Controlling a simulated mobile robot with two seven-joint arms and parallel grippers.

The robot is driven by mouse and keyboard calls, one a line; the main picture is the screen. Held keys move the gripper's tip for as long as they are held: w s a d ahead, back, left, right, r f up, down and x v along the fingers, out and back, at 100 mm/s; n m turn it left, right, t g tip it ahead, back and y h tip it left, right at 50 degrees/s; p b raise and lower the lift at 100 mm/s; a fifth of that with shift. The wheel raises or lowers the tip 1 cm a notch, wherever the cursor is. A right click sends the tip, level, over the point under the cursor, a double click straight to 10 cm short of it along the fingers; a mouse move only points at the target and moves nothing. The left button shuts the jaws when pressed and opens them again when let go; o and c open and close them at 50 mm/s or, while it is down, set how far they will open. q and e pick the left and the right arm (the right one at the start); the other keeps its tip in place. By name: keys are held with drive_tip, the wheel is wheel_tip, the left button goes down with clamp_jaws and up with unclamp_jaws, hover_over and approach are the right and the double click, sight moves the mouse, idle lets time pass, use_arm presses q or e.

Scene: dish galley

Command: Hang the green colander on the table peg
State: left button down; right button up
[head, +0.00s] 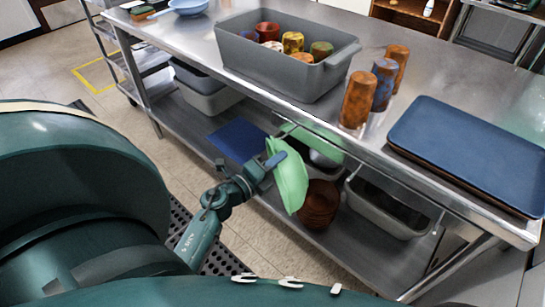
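The green colander (290,183) is in front of the steel table's front edge, below the level of its top, tilted steeply on its side. My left gripper (268,168) reaches in from the lower left and is shut on the colander's left rim. The fingertips are small and partly hidden by the colander. The steel table (190,52) has a bare front edge above the colander. I cannot make out the table peg clearly. My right gripper is not in view.
A grey tub (272,72) of cups, stacked tumblers (358,100) and blue trays (468,148) stand on the table. The lower shelf holds a green item (318,142), a blue board (238,139), brown bowls (318,205) and a grey bin (388,208). Floor at left is clear.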

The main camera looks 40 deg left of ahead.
sight(289, 152)
use_arm(q)
drive_tip(key=shift+w+d+f, duration=0.1)
drive_tip(key=shift+w+d, duration=0.05)
drive_tip(key=shift+w, duration=1.45)
drive_tip(key=shift+w+f+b, duration=0.3)
drive_tip(key=shift+w+b, duration=0.15)
drive_tip(key=shift+w, duration=0.05)
drive_tip(key=shift+w+f, duration=0.1)
drive_tip(key=shift+w, duration=0.05)
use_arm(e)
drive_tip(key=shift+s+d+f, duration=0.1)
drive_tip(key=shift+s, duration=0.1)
use_arm(q)
drive_tip(key=c, duration=2.1)
unclamp_jaws()
drive_tip(key=shift+f, duration=0.1)
drive_tip(key=shift+c, duration=0.2)
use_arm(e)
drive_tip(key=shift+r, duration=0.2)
use_arm(q)
drive_tip(key=o, duration=0.6)
drive_tip(key=shift+c, duration=0.2)
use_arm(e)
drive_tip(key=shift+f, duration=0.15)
